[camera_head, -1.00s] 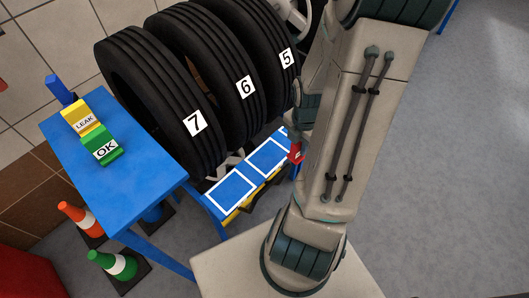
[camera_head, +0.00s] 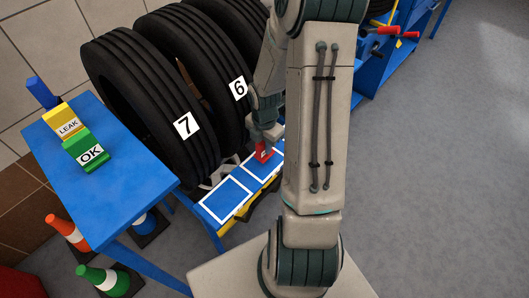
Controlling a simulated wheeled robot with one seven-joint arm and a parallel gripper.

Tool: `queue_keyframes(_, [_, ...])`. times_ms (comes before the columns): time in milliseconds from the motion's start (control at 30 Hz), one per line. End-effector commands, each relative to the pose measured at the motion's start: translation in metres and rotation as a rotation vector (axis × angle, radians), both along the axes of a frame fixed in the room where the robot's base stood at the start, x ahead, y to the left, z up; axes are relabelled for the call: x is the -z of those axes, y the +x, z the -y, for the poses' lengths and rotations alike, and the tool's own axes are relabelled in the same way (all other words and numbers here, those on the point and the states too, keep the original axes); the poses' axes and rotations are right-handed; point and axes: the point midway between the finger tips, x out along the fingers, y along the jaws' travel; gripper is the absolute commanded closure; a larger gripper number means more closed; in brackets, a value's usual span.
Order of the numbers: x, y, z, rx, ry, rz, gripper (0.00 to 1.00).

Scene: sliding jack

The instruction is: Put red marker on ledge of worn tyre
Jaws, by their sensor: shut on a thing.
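My gripper (camera_head: 265,141) is shut on the red marker (camera_head: 264,152), in front of the tyre numbered 6 (camera_head: 226,96). The marker is over or at the white-outlined square of the blue ledge (camera_head: 225,199) before that tyre. I cannot tell whether it touches the ledge. The tyre numbered 7 (camera_head: 150,102) stands to the left, with an empty outlined square before it. A third tyre (camera_head: 240,22) behind is partly hidden by my arm, its number covered. Which tyre is worn cannot be told at this size.
A blue table (camera_head: 110,190) at left holds a yellow LEAK marker (camera_head: 66,122), a green OK marker (camera_head: 85,152) and a blue block (camera_head: 42,93). Several cones (camera_head: 68,229) stand below it. A blue rack with red handles (camera_head: 380,45) is at the upper right. The right floor is clear.

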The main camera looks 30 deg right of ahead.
Motion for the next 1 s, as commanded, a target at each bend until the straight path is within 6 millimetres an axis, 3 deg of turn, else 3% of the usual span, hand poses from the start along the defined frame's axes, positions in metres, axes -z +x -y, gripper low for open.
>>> queue_keyframes(267, [0.038, -0.001, 0.0, -0.001, 0.001, -0.003, 1.0])
queue_keyframes(633, [0.041, 0.0, 0.0, -0.001, 0.0, 0.0, 1.0])
queue_keyframes(667, [0.041, 0.0, 0.0, -0.001, 0.0, 0.0, 0.78])
queue_keyframes(733, [0.041, 0.0, 0.0, -0.001, 0.0, 0.0, 0.58])
queue_keyframes(1000, [0.04, 0.0, 0.0, -0.001, 0.0, 0.0, 0.58])
